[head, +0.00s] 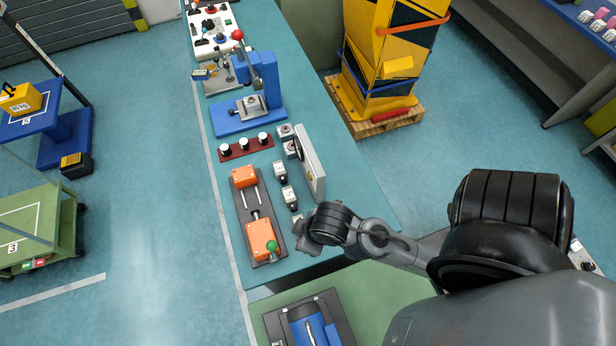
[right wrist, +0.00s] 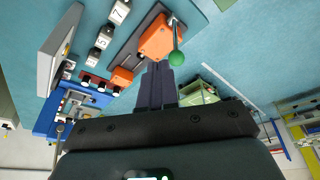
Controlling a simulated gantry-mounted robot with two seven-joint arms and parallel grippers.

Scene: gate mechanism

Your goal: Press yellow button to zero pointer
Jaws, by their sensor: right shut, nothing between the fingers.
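I cannot make out a yellow button or a pointer for certain in either view. A light grey upright panel (head: 311,165) stands on the teal bench, seen nearly edge-on, so its face is mostly hidden. The panel also shows in the right wrist view (right wrist: 55,50) at the upper left. My right gripper (right wrist: 157,72) is shut and empty, its dark fingers pointing toward the orange block with a green knob. In the head view my right arm reaches in from the right, over the bench's near end, and hides its fingertips. My left gripper is not in view.
An orange slide fixture with a green knob (head: 271,245) lies left of my right wrist. The bench right of the panel is clear.

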